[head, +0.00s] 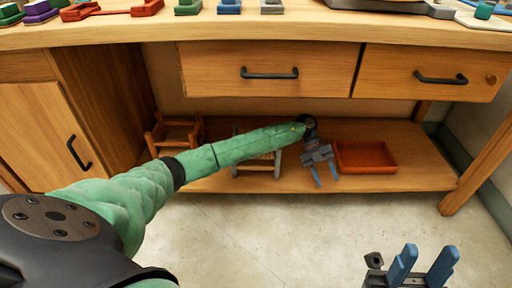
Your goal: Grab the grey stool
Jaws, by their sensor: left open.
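The grey stool (277,164) stands on the low wooden shelf under the workbench, left of the shelf's middle. My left forearm crosses in front of it and hides most of its top; parts of its legs and a rail show below the arm. My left gripper (326,179) is open and empty, just right of the stool and apart from it, its blue fingers pointing down near the shelf's front edge. My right gripper (430,251) is at the bottom right above the floor, its two blue fingers apart with nothing between them.
A brown wooden stool (174,134) stands left on the shelf. An orange-red tray (365,158) sits right of my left gripper. Drawers (268,72) and the bench top (300,32) overhang the shelf. The floor (270,225) in front is clear.

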